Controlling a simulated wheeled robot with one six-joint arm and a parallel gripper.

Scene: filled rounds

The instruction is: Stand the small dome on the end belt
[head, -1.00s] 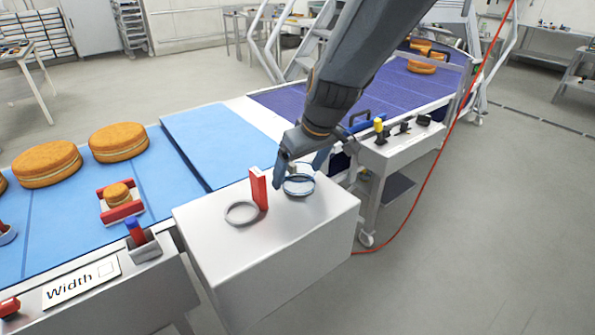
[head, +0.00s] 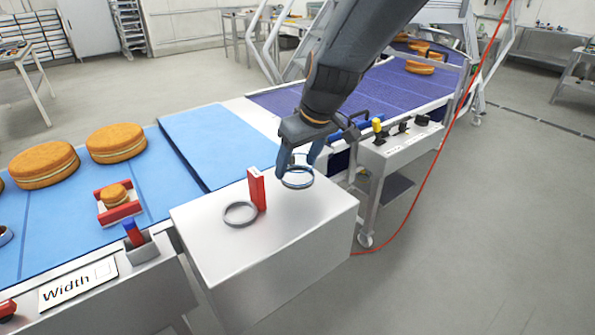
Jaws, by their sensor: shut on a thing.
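My gripper (head: 301,165) is over the white box, fingers pointing down, shut on a clear, dark-rimmed round thing that looks like the small dome (head: 298,185). The dome is at the box's far right part, apparently just above its top; the gap is hard to judge. My fingers partly cover it. A light blue belt section (head: 215,140) lies behind the box, and a purple belt (head: 390,90) runs on to the back right. I cannot tell which is the end belt.
On the white box (head: 270,265) a grey ring (head: 240,214) lies beside an upright red block (head: 257,190). Large filled rounds (head: 116,143) and a red holder with a small round (head: 115,194) sit on the left belt. A control stand (head: 400,140) is to the right.

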